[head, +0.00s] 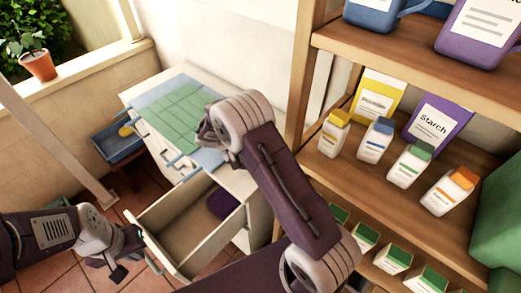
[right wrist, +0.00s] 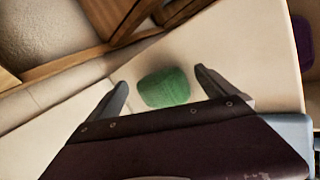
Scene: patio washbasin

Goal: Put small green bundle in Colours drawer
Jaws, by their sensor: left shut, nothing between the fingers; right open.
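The small green bundle (right wrist: 165,88) lies on the cream cabinet top in the right wrist view. My right gripper (right wrist: 161,77) is open, with one finger to each side of the bundle and gaps visible. In the head view my right arm hides the bundle. The cream cabinet (head: 236,181) has an open drawer (head: 178,222) with a purple folded item (head: 223,203) at its right back corner. No label is readable on this drawer, so I cannot tell whether it is Colours. My left gripper (head: 128,252) is shut and empty, close to the drawer's front and handle.
A green gridded mat (head: 172,112) with blue edges covers part of the cabinet top. A blue container (head: 118,148) with a yellow item (head: 127,130) is beyond it at left. A wooden shelf (head: 400,75) with bottles and boxes stands close on the right.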

